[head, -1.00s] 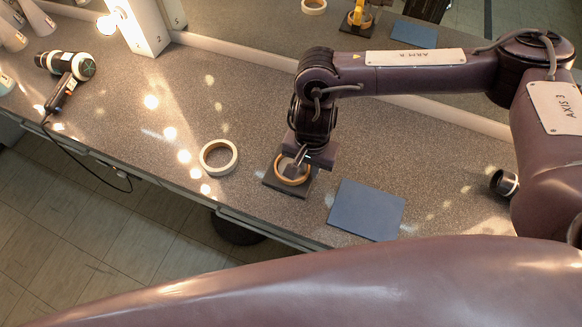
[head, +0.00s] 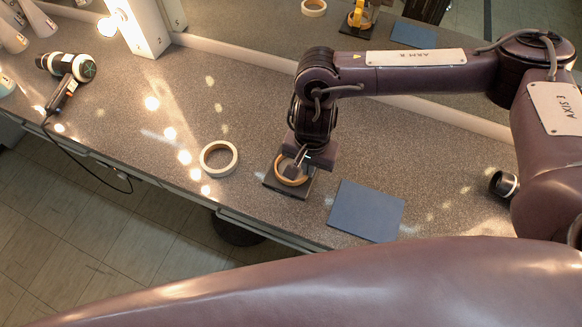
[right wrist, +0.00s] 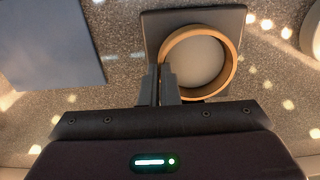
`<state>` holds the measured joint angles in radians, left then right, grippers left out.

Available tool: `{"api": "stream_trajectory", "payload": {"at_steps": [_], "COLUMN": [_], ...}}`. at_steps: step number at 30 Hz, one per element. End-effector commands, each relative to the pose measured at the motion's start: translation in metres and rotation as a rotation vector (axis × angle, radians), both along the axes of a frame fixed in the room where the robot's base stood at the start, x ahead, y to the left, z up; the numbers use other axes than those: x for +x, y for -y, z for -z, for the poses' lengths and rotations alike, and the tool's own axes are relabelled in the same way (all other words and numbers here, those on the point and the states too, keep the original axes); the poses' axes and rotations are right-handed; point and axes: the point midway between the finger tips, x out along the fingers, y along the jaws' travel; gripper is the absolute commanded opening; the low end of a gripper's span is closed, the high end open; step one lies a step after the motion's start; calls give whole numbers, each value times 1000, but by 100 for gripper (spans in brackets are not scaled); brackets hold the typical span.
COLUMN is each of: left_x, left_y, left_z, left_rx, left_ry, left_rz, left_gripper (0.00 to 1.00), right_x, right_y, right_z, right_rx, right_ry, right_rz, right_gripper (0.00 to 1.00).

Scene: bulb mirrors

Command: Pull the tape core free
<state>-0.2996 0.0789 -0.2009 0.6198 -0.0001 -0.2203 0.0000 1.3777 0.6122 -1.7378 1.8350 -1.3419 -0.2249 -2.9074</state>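The tape core (head: 279,169), an orange-brown ring, lies on a small dark square plate (head: 300,191) on the counter. In the right wrist view the core (right wrist: 229,78) surrounds a grey disc-like area on the dark plate (right wrist: 152,22). My right gripper (head: 292,170) points down at the core. In the right wrist view its two fingers (right wrist: 160,72) are close together at the core's left wall, one outside and one inside, and look shut on that wall. The fingers hide part of the ring. My left gripper is not in view.
A pale tape ring (head: 219,158) lies left of the plate. A flat blue-grey square (head: 366,211) lies to its right. A hairdryer (head: 64,80) with a cord lies far left. A mirror stands behind the counter. A small dark cylinder (head: 503,183) is at right.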

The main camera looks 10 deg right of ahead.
Motion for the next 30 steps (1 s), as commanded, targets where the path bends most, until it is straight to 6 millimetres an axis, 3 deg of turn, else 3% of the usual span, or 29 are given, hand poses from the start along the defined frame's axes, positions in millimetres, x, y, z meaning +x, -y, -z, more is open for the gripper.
{"api": "stream_trajectory", "payload": {"at_steps": [8, 30], "left_x": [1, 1], "left_y": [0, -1], "left_z": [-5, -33], "left_rx": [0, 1], "left_ry": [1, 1], "left_rz": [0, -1], "left_gripper": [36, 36], "right_x": [0, 0], "right_y": [0, 0], "right_z": [-8, -60], "right_rx": [1, 1], "right_ry": [1, 1], "right_rz": [0, 0], "right_gripper": [0, 0]}}
